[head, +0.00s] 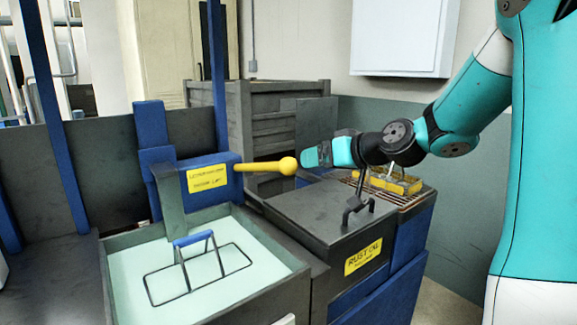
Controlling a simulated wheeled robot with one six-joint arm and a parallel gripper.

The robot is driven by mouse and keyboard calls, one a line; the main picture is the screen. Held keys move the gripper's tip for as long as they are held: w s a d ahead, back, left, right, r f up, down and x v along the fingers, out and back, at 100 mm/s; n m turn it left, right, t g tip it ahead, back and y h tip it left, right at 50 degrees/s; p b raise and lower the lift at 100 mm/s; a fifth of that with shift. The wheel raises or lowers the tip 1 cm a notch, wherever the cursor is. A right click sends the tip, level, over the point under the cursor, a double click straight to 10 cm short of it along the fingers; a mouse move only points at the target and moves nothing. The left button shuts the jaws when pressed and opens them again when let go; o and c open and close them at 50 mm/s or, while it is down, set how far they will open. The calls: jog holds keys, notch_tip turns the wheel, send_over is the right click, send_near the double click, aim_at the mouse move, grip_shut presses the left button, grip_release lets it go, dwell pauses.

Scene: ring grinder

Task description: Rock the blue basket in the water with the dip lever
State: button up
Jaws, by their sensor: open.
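The dip lever (262,167) is a yellow bar with a ball end. The basket (218,262) shows as a dark wire frame with a blue handle (193,239). It sits in the pale water of the left tank (130,291); any part below the surface is hidden. My gripper (312,157) is at the right of the lever's ball end, close to it. Its teal fingers point left toward the ball. It holds nothing that I can see. Whether it touches the ball is unclear.
A dark lidded tank (318,215) with a bent handle and a yellow rust-oil label (363,257) stands right of the water tank. A rack with a yellow tray (394,181) lies behind it. Blue posts rise at the left. Grey crates (290,117) stand behind the lever.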

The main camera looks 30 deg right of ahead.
aim_at(295, 164)
jog(key=p+x, duration=0.1)
jog(key=x, duration=0.9)
jog(key=shift+w+a+f+p, duration=0.1)
jog(key=shift+w+p, duration=0.2)
jog(key=shift+p, duration=0.05)
